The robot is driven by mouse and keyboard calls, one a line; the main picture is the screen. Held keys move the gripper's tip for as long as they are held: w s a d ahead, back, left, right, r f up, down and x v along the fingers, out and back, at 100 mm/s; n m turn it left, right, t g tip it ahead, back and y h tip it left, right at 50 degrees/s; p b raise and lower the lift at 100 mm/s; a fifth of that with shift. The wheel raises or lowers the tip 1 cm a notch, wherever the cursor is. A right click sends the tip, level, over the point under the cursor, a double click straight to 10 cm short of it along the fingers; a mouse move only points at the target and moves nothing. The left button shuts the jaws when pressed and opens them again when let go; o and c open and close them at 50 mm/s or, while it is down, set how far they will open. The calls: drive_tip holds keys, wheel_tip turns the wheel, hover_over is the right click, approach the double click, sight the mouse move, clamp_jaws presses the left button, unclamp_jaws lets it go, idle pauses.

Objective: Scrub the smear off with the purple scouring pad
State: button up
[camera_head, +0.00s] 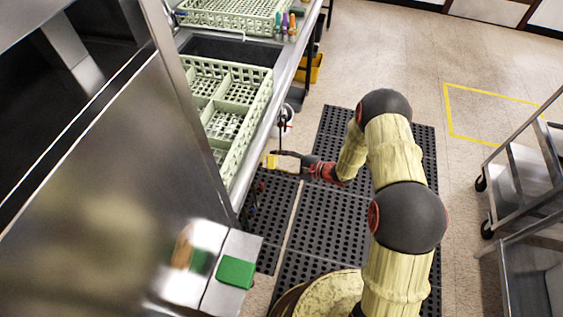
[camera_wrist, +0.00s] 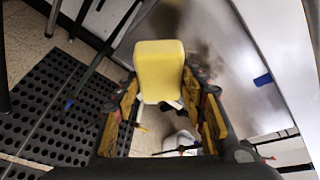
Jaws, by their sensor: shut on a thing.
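My gripper (camera_head: 279,156) is shut on a yellow block (camera_head: 270,162) with rounded corners, in front of the steel counter's edge. In the wrist view the yellow block (camera_wrist: 159,68) stands between the two fingers. I see no pad that is clearly purple; a small purple item (camera_head: 285,24) stands among coloured ones at the back of the counter, too small to make out. A dull brownish patch (camera_wrist: 203,58) shows on the steel in the wrist view; I cannot tell whether it is the smear or a reflection.
A green pad (camera_head: 235,272) lies on a steel ledge at the lower left. Pale green racks (camera_head: 245,135) stand on the counter. A tall steel machine (camera_head: 100,190) fills the left. A steel cart (camera_head: 520,180) stands at right. Open floor lies behind the black mats (camera_head: 320,215).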

drive_tip(key=shift+m+t, duration=0.6)
drive_tip(key=shift+w+x, duration=0.25)
drive_tip(key=shift+x, duration=2.7)
drive_tip(key=shift+w+a+r+b, duration=0.1)
drive_tip(key=shift+w+a+b, duration=0.25)
drive_tip(key=shift+a, duration=0.4)
drive_tip(key=shift+d, duration=0.1)
drive_tip(key=shift+w+d+b, duration=1.9)
drive_tip(key=shift+w+b, duration=1.55)
drive_tip(key=shift+w, duration=2.05)
drive_tip(key=shift+s+a+r+p, duration=0.1)
drive_tip(key=shift+s+a+r, duration=0.15)
drive_tip(key=shift+s, duration=0.4)
drive_tip(key=shift+s+a+r+p, duration=0.1)
drive_tip(key=shift+s+a+r, duration=0.15)
drive_tip(key=shift+s, duration=0.4)
drive_tip(key=shift+s+a+r+p, duration=0.1)
drive_tip(key=shift+s+a+r, duration=0.15)
drive_tip(key=shift+s, duration=0.4)
